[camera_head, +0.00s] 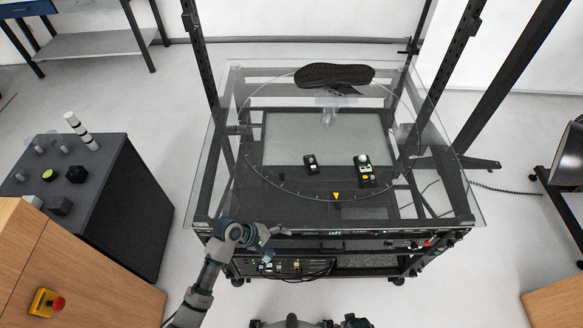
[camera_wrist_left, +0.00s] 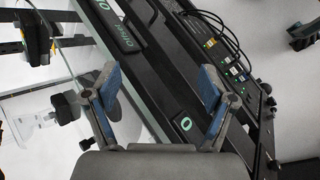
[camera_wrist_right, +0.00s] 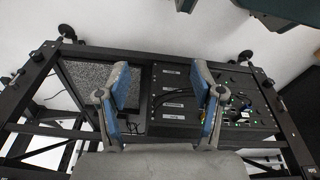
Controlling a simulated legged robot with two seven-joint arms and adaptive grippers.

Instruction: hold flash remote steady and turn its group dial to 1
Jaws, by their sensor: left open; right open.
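Two small black devices stand on the glass turntable (camera_head: 290,190): a smaller one (camera_head: 310,164) with a pale knob, and a larger one (camera_head: 364,171) with a pale-and-green top and a yellow patch. I cannot tell for sure which is the flash remote; the dial's setting is too small to read. My left gripper (camera_head: 272,246) is at the table's front edge, left of and below both devices. In the left wrist view its fingers (camera_wrist_left: 158,84) are open and empty over the frame. My right gripper (camera_wrist_right: 160,84) is open and empty in its wrist view, facing the lower panel.
A dark shoe sole (camera_head: 335,75) is at the back of the turntable. A dark cabinet (camera_head: 140,205) with knobs is at left, a wooden desk with a red button (camera_head: 57,303) at lower left. Uprights (camera_head: 202,60) flank the table. A cabled panel (camera_wrist_right: 190,100) is under the front edge.

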